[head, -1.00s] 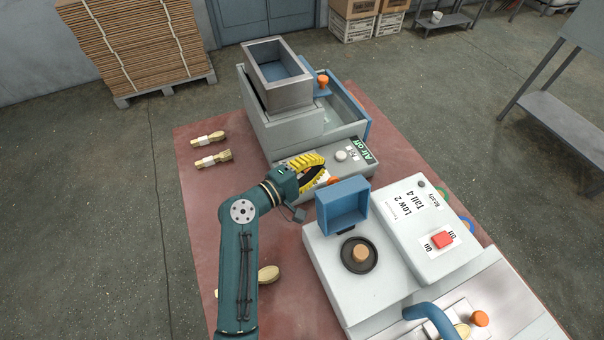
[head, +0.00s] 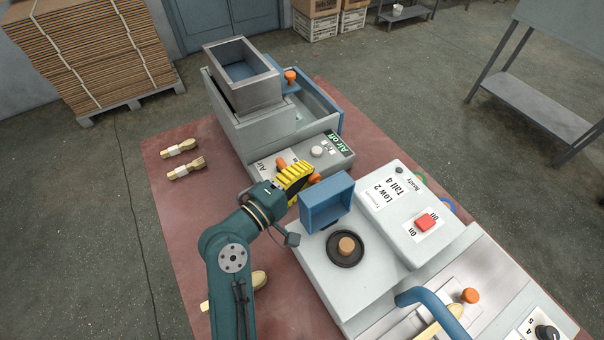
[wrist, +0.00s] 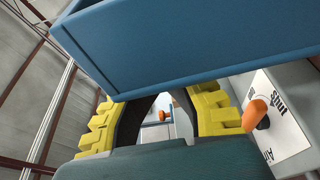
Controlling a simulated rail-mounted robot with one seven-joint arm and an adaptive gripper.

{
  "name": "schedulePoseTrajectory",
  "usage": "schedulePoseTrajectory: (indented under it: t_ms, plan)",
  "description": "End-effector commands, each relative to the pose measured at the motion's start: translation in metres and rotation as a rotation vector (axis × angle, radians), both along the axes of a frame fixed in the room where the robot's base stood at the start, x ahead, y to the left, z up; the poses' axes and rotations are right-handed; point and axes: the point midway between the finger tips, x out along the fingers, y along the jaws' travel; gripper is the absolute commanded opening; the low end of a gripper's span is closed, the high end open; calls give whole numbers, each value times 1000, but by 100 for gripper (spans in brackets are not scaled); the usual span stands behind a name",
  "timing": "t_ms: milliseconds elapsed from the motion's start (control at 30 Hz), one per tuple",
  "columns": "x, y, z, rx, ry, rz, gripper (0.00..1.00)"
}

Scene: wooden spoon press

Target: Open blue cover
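The blue cover (head: 327,203) is an open-faced box shape standing on edge on the white machine, its hollow side facing the black ring and round tan knob (head: 346,245). In the wrist view the flat outer side of the blue cover (wrist: 190,45) fills the top, very close above my fingers. My gripper (head: 297,179) is just behind and left of the cover in the head view. In the wrist view its yellow fingers (wrist: 163,118) are apart, with nothing held between them. I cannot tell whether a finger touches the cover.
An air panel with orange levers (head: 281,162) lies close beyond my gripper; one lever (wrist: 255,115) shows beside the right finger. A grey hopper (head: 241,78) stands behind. Wooden spoons (head: 186,168) lie on the red table (head: 165,205). A red switch (head: 425,222) sits on the white box.

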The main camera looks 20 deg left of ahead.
Motion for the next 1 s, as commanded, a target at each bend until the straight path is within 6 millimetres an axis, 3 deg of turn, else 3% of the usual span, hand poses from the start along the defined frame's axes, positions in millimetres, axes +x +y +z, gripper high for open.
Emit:
schedulePoseTrajectory:
  t_ms: [367,600,1000]
  plan:
    - [3,4,-2,-1,0,0,0]
    - [26,30,-9,3,-3,-6,0]
    - [-53,55,0,-1,0,-3,0]
